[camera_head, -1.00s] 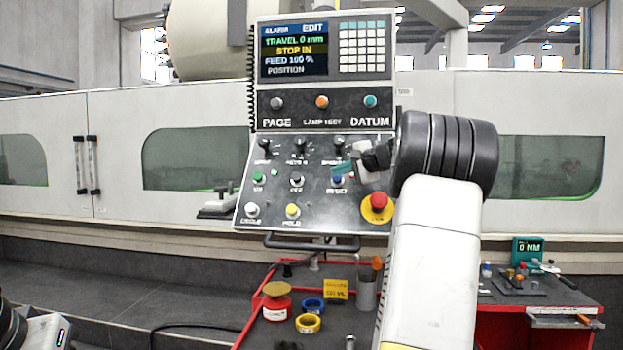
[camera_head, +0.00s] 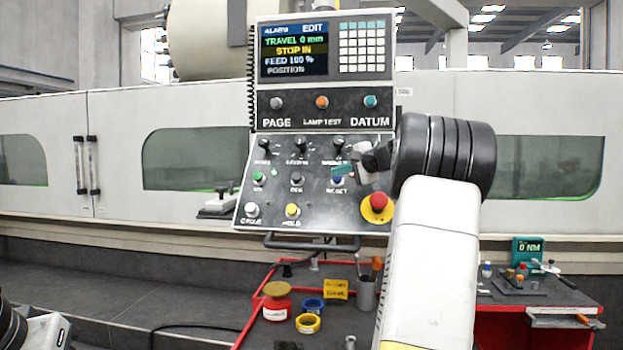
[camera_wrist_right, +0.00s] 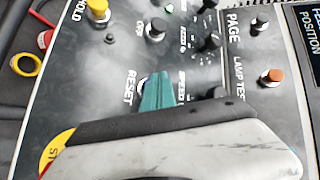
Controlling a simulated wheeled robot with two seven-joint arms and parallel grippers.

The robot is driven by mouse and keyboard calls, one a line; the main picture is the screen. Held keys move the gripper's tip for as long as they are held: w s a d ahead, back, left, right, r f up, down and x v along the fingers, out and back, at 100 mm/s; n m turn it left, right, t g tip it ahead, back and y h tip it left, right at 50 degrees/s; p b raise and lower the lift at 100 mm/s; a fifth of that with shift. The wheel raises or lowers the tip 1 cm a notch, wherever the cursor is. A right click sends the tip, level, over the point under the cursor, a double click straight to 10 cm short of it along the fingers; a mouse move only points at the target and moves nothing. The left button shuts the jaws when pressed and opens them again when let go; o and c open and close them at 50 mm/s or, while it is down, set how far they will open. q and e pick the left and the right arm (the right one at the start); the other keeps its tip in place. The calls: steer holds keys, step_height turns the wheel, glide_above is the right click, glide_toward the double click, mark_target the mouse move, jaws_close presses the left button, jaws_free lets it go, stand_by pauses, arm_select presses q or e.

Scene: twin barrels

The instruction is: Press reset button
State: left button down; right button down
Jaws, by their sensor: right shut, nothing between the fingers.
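The reset button (camera_head: 337,181) is a small blue button above the word RESET, on the sloped lower face of the dark control panel (camera_head: 312,205). My right gripper (camera_head: 343,169) is shut and empty, with its teal fingertips just above the button in the head view. In the right wrist view the teal fingertips (camera_wrist_right: 157,92) lie beside the RESET lettering and cover most of the button. I cannot tell whether they touch it. My left gripper is not in view; only part of my left arm shows at the lower left corner.
A red emergency stop on a yellow base (camera_head: 377,207) sits right of and below the reset button, close to my right arm. A yellow button (camera_head: 292,210), a dark button (camera_head: 297,179) and several knobs are nearby. A red cart (camera_head: 262,310) with jars stands below.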

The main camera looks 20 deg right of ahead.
steer(key=shift+w+d+f, duration=0.25)
steer(key=shift+w+f, duration=0.15)
steer(key=shift+w, duration=0.05)
stand_by(0.9)
stand_by(0.3)
steer(key=shift+s+a+r, duration=0.35)
steer(key=shift+s+r, duration=0.2)
steer(key=shift+s, duration=0.1)
steer(key=shift+r, duration=0.1)
steer(key=shift+s+a+r, duration=0.55)
steer(key=shift+s+r, duration=0.2)
steer(key=shift+s, duration=0.1)
steer(key=shift+s+a+r, duration=0.5)
steer(key=shift+s+r, duration=0.2)
steer(key=shift+s, duration=0.15)
